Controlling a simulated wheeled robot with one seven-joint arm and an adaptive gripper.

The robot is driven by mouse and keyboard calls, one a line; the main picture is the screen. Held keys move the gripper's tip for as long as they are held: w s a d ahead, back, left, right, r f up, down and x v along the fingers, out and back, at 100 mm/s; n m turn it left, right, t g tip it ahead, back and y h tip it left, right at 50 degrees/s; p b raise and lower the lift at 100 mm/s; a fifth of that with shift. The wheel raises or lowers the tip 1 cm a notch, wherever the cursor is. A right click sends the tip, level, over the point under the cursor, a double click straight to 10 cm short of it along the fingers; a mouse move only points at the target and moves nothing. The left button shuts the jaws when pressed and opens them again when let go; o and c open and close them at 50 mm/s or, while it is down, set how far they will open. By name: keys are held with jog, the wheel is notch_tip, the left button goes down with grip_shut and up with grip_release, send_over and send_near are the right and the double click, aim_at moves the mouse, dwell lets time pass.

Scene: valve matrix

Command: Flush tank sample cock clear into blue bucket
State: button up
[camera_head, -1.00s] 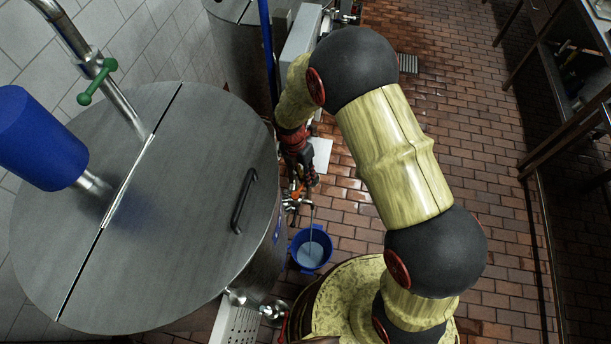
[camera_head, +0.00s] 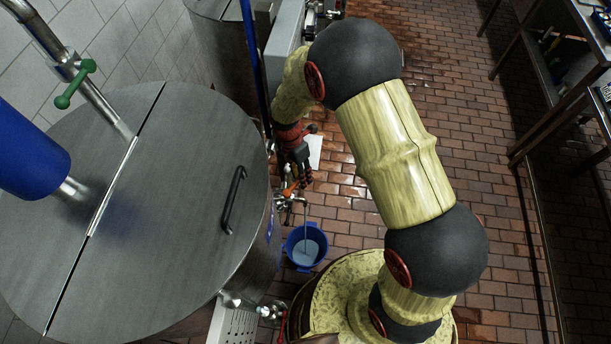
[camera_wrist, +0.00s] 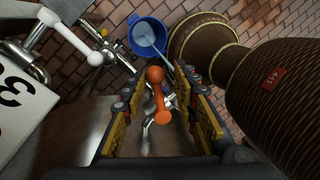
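The blue bucket (camera_head: 303,268) stands on the brick floor beside the large steel tank (camera_head: 190,190). A pale stream runs down from the sample cock (camera_head: 287,201) into it, and pale liquid covers its bottom. The bucket also shows at the top of the wrist view (camera_wrist: 133,41). The cock's orange handle (camera_wrist: 160,100) lies between the fingers of my gripper (camera_wrist: 160,118). The fingers are spread wide, with visible gaps to the handle. In the head view, my gripper (camera_head: 299,172) is just above the cock, partly hidden by my arm.
A white-handled lever (camera_wrist: 72,38) and a white panel marked 3 (camera_wrist: 18,100) are left of my gripper in the wrist view. A steel outlet valve (camera_head: 268,311) is low on the tank. Tables stand at the right, with open brick floor between.

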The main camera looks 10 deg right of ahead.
jog(key=s+m+b, duration=0.1)
jog(key=s+m, duration=0.1)
jog(key=m, duration=0.1)
jog(key=s+m+y+b, duration=0.1)
jog(key=s+m, duration=0.1)
jog(key=m, duration=0.2)
jog(key=s+d+m+y+b, duration=0.1)
jog(key=s+m, duration=0.1)
jog(key=m, duration=0.1)
jog(key=shift+d+m, duration=0.1)
jog(key=shift+m, duration=0.3)
notch_tip(320, 180, up, 8)
jog(key=w+p, duration=0.1)
jog(key=shift+w+d+f+p, duration=0.15)
jog(key=shift+w+d+p, duration=0.1)
jog(key=shift+p, duration=0.15)
jog(key=shift+c, duration=0.2)
